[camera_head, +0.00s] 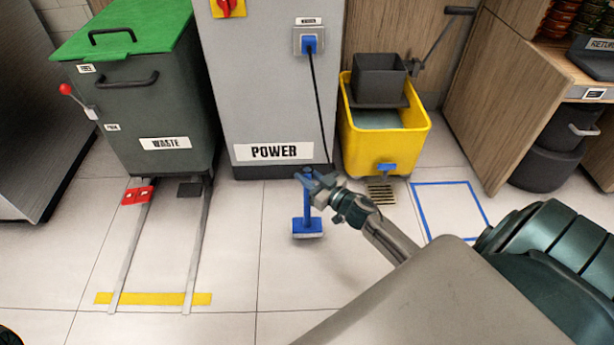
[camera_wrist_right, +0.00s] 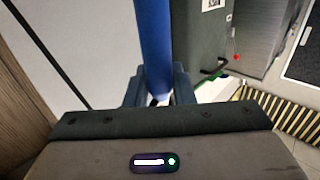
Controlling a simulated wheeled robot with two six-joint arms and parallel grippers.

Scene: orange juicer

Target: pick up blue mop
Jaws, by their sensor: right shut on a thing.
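The blue mop (camera_head: 307,226) is upright in front of the grey power cabinet, with its flat blue head low, at or just above the tiled floor; I cannot tell if it touches. My right gripper (camera_head: 312,183) is shut on the mop's blue handle near its upper end. In the right wrist view the blue handle (camera_wrist_right: 154,45) stands between the two fingers of my right gripper (camera_wrist_right: 159,98). My left gripper is not in view.
The power cabinet (camera_head: 238,100) stands behind the mop. A green-lidded waste bin (camera_head: 150,110) with floor rails is at left. A yellow mop bucket (camera_head: 385,150) stands right of the cabinet. A blue floor square (camera_head: 450,184) is empty. The front floor is clear.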

